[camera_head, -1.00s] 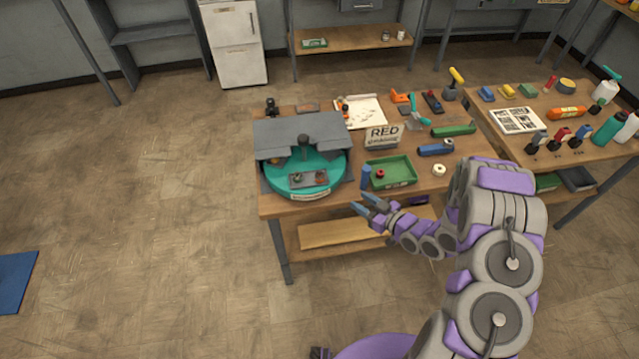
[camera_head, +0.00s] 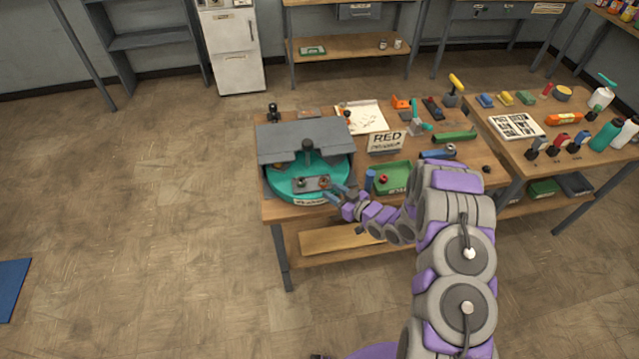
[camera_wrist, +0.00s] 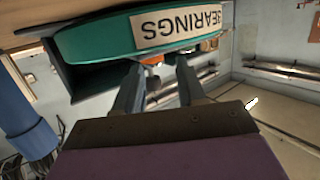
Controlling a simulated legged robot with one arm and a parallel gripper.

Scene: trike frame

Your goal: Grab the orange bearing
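A teal turntable (camera_head: 275,186) stands at the left end of the workbench under a grey cover, with a small grey plate holding small round parts on it. In the wrist view its rim, labelled BEARINGS (camera_wrist: 178,25), appears upside down. A small orange piece, possibly the orange bearing (camera_wrist: 153,60), shows just past the rim between my fingers; most of it is hidden. In the head view I cannot clearly pick out its colour. My gripper (camera_head: 335,192) is at the turntable's front right edge. In the wrist view (camera_wrist: 157,65) its two fingers are apart with nothing clearly held.
The grey cover (camera_head: 285,137) overhangs the turntable's back.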

